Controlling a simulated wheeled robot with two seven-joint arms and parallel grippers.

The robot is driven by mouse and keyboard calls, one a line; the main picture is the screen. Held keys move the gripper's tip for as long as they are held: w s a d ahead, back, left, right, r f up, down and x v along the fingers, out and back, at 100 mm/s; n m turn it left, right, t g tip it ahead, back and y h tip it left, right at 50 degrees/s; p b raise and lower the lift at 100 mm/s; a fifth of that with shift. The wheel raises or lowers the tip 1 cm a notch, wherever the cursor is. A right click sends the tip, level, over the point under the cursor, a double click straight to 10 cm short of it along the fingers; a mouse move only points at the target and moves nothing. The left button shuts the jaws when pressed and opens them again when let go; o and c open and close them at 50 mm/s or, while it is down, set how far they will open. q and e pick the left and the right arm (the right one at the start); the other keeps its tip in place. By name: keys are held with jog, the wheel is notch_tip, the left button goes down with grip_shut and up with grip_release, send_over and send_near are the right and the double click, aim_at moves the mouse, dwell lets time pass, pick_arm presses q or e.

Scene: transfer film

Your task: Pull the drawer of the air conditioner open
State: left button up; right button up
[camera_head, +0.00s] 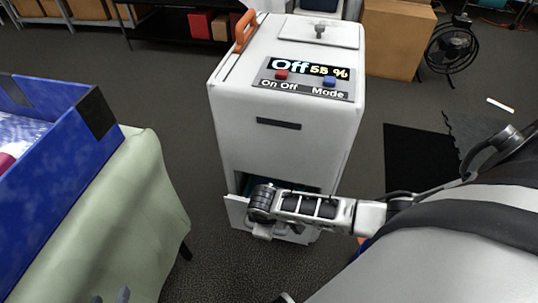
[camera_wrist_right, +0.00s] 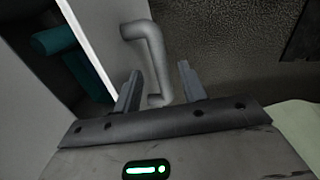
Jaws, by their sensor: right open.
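The white air conditioner (camera_head: 285,130) stands upright in the middle of the head view. Its low drawer (camera_head: 236,212) is partly pulled out, with a dark gap above its front panel. In the right wrist view the grey bent bar handle (camera_wrist_right: 150,55) stands out from the drawer front. My right gripper (camera_wrist_right: 160,88) is open, with its fingers on either side of the handle's lower part; contact is not clear. In the head view my right arm hides much of the drawer front. My left gripper (camera_head: 111,296) shows only fingertips, apart, at the bottom edge.
A table with a green cloth (camera_head: 140,200) and a blue bin (camera_head: 60,140) stands at the left. A teal item (camera_wrist_right: 53,40) shows inside the drawer. A black fan (camera_head: 452,48) and cardboard box (camera_head: 398,38) are behind. Dark floor is clear between table and unit.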

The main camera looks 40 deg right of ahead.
jog(key=shift+w+d+f, duration=0.1)
jog(key=shift+f, duration=0.75)
jog(key=shift+f+b, duration=0.35)
jog(key=shift+w+d+f, duration=0.1)
jog(key=shift+f, duration=0.1)
pick_arm(q)
jog(key=shift+w+d+f+g, duration=0.1)
jog(key=shift+d+f+g, duration=0.1)
jog(key=shift+f, duration=0.35)
jog(key=shift+w+d+f+g, duration=0.1)
jog(key=shift+d+f, duration=0.05)
jog(key=shift+f, duration=0.4)
pick_arm(e)
jog(key=shift+c, duration=0.2)
